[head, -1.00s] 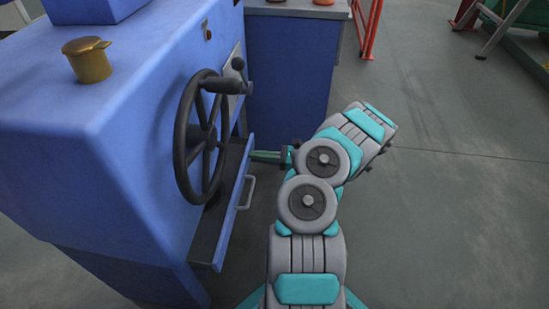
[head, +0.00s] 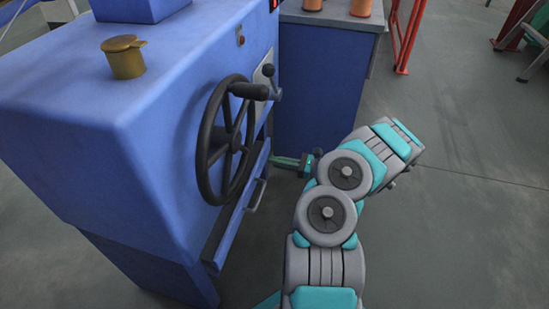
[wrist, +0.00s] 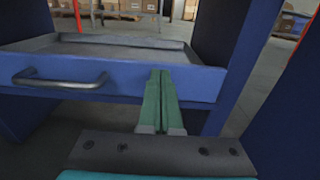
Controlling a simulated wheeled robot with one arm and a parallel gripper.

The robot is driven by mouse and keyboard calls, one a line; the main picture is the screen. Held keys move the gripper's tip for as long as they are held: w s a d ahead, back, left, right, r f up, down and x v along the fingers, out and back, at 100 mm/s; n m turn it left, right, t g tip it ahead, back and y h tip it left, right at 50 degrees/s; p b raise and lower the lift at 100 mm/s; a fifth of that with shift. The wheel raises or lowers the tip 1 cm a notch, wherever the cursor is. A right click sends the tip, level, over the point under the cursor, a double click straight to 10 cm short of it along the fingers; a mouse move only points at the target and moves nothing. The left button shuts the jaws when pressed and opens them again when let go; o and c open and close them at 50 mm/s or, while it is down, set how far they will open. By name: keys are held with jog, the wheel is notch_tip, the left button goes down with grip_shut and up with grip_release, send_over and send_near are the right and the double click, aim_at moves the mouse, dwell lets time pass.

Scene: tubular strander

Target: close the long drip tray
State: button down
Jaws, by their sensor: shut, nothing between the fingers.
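The long drip tray (head: 236,212) is a blue-fronted drawer low on the side of the blue machine. It stands out from the machine by a narrow strip. In the wrist view its blue front (wrist: 200,84) and grey inside (wrist: 110,48) show, with a metal bar handle (wrist: 60,82) at left. My gripper (wrist: 160,74) is shut and empty, its green fingers at the right part of the tray front, right of the handle. They appear to touch the front. The gripper also shows in the head view (head: 278,161), at the tray's far end.
A black handwheel (head: 228,140) with a crank knob sticks out above the tray. A second blue cabinet (head: 325,85) stands behind my gripper. A red frame (head: 407,35) stands farther back.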

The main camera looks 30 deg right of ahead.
jog(key=v, duration=1.2)
jog(key=shift+p, duration=0.4)
jog(key=shift+w+a, duration=0.1)
